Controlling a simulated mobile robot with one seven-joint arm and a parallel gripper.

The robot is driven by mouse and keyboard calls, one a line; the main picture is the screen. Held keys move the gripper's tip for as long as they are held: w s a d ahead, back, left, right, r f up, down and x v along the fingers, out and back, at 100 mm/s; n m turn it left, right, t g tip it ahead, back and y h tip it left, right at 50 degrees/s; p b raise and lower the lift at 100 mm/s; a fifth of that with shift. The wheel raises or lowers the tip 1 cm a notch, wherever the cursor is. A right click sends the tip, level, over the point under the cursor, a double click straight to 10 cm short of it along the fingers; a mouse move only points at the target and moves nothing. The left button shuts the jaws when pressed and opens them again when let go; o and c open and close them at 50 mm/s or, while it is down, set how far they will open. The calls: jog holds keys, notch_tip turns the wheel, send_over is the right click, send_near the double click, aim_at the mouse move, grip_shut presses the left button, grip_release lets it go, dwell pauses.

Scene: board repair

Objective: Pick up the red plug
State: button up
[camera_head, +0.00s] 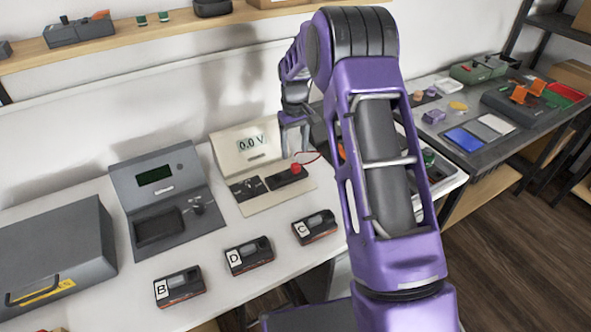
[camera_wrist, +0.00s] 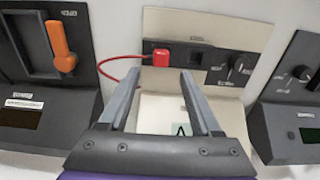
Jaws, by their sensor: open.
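The red plug (camera_head: 296,168) sits on the black strip at the front of the beige meter panel (camera_head: 263,205), below its "0.0 V" display (camera_head: 252,143). In the wrist view the red plug (camera_wrist: 162,57) has a red wire curving off to the left. My gripper (camera_head: 294,148) is above and behind the plug in the head view. In the wrist view my gripper (camera_wrist: 163,74) is open and empty, its two fingertips just short of the plug and roughly in line with it. I see no contact with the plug.
Black boxes labelled B (camera_head: 179,287), D (camera_head: 248,256) and C (camera_head: 314,227) stand on the white table in front. A grey tester (camera_head: 165,190) stands left of the meter. An orange lever (camera_wrist: 60,45) on a dark unit rises near the gripper's left in the wrist view.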

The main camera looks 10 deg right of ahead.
aim_at(296, 165)
jog(key=f, duration=0.5)
jog(key=shift+s+b, duration=0.3)
jog(key=shift+r, duration=0.1)
grip_shut()
